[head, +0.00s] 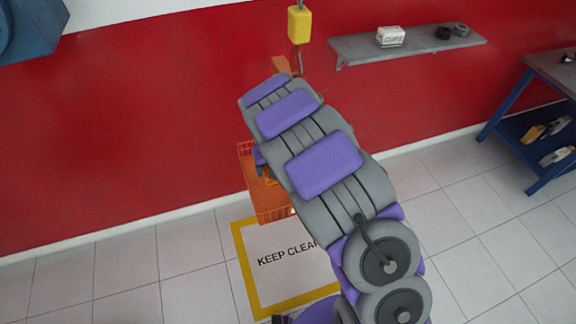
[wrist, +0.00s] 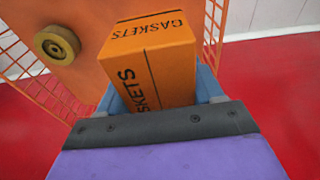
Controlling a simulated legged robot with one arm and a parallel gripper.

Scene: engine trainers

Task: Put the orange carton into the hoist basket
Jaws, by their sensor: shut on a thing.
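The orange carton (wrist: 155,65), marked GASKETS, is between the blue-grey fingers of my gripper (wrist: 157,88) in the wrist view. My gripper is shut on it. The orange hoist basket (head: 275,214) hangs in front of the red wall in the head view, partly hidden behind my arm. In the wrist view its mesh (wrist: 14,62) shows left of the carton and also to the right, with the carton between. I cannot tell the carton's height against the basket's rim. My arm mostly hides the gripper and carton in the head view.
A yellow hoist block (head: 299,25) with a hook hangs above. An orange panel with a brass knob (wrist: 57,45) is close left of the carton. A wall shelf (head: 415,46) holds a white box. A blue bench (head: 545,90) stands right. The KEEP CLEAR floor mark (head: 285,285) lies below.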

